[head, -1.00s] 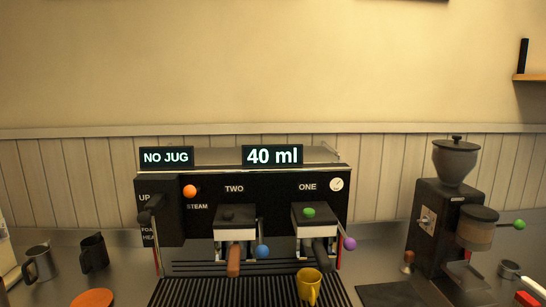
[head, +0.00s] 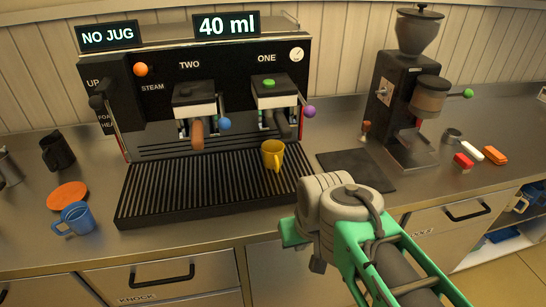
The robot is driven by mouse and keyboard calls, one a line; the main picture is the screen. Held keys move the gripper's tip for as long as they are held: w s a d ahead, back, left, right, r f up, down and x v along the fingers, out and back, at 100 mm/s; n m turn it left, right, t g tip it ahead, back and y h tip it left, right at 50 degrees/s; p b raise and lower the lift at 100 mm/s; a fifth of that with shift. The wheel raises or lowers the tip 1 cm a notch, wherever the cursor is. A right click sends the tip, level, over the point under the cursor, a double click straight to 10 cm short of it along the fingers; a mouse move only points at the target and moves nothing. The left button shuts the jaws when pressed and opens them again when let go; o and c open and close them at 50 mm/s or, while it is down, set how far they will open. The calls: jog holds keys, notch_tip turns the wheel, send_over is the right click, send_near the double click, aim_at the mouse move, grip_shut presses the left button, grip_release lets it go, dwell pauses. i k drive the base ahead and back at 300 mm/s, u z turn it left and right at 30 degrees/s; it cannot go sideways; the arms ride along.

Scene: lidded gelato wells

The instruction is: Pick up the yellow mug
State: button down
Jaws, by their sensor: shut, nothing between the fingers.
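The yellow mug (head: 272,154) stands upright on the right end of the black slatted drip tray (head: 150,206), in front of the coffee machine and below the group marked ONE. Its handle faces toward me. My green and grey arm reaches in from the lower right, and its rounded grey wrist shows in front of the counter edge, to the right of and nearer than the mug. I cannot make out the fingers of my gripper. The arm and the mug are apart, and nothing touches the mug.
The coffee machine (head: 145,110) has handles hanging above the tray. A blue mug (head: 74,218), an orange disc (head: 67,196) and a dark jug (head: 57,151) stand at left. A black mat (head: 355,168) and a grinder (head: 399,105) stand right of the tray.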

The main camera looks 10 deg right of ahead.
aim_at(272, 150)
jog(key=u, duration=3.9)
jog(key=k, duration=0.8)
jog(key=z, duration=1.2)
